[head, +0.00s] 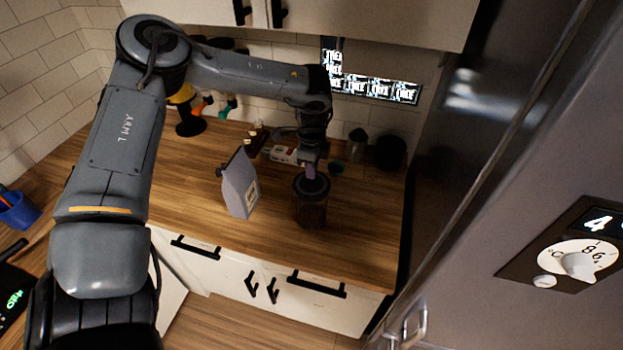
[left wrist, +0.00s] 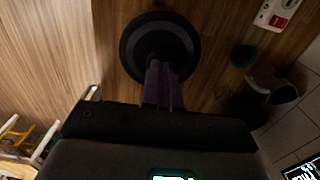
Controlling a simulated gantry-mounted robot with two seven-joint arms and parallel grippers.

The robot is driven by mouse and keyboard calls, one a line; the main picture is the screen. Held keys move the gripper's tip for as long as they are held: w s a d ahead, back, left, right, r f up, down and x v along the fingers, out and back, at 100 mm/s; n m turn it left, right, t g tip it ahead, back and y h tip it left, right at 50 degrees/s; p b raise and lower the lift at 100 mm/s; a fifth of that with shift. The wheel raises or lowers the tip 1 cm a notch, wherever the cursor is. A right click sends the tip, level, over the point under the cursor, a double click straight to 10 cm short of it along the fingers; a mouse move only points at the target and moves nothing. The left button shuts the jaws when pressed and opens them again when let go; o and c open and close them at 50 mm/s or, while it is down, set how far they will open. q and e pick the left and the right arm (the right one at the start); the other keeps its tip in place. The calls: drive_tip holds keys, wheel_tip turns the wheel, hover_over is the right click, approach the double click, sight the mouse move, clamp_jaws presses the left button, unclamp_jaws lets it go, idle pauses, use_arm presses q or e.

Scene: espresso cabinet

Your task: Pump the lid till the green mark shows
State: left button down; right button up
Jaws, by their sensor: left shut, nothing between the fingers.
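A dark canister stands on the wooden counter in the head view, its body (head: 311,213) below a round black lid (head: 312,184). My left gripper (head: 311,172) points down from above, with its shut purple fingers at the middle of the lid. In the left wrist view, the lid (left wrist: 137,47) is a dark disc with a lighter ring, and the fingertips (left wrist: 158,68) of my left gripper overlap its centre. I cannot tell if they touch it. No green mark shows on the lid; its centre is partly hidden by the fingers. My right gripper is not in view.
A grey-lilac bag (head: 239,185) stands just left of the canister. Behind are a white and red box (head: 284,154), a small green bowl (head: 336,168) and a dark pot (head: 390,152). The fridge (head: 480,190) bounds the right side. Bare counter (head: 365,235) lies right of the canister.

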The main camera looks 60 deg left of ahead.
use_arm(q)
drive_tip(key=shift+f, duration=0.3)
drive_tip(key=shift+r, duration=0.15)
drive_tip(key=shift+r+p, duration=0.85)
drive_tip(key=shift+r, duration=1)
drive_tip(key=shift+r+p, duration=0.75)
drive_tip(key=shift+r, duration=0.8)
drive_tip(key=shift+f, duration=0.1)
